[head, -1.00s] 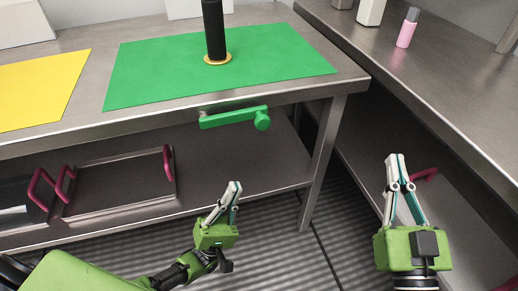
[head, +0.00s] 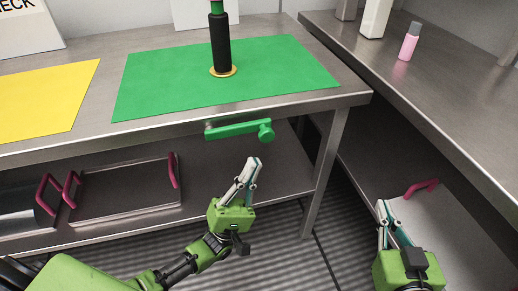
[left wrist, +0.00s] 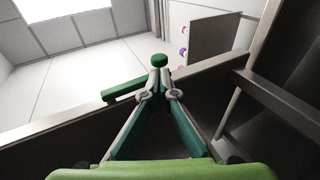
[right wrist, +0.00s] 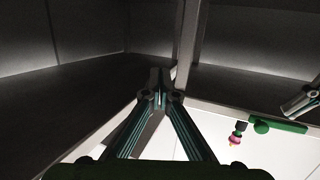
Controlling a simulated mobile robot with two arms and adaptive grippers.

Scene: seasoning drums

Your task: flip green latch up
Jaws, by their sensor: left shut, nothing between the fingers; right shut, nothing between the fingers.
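The green latch (head: 238,130) is a bar with a round knob at its right end, on the front edge of the metal table below the green mat. It lies about level. My left gripper (head: 254,163) is shut and empty, just below the knob and apart from it in the head view. In the left wrist view the latch (left wrist: 124,89) is at the left of the shut fingertips (left wrist: 158,66), with its knob (left wrist: 159,59) just beyond them. My right gripper (head: 382,206) is shut and empty, low at the right. The latch (right wrist: 290,127) also shows in the right wrist view.
The green mat (head: 290,75) carries a black upright cylinder (head: 221,45) on a gold base. A yellow mat (head: 45,95) lies left. Trays with dark red handles (head: 125,190) sit on the lower shelf. A second counter (head: 460,100) at the right holds a pink bottle (head: 409,42).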

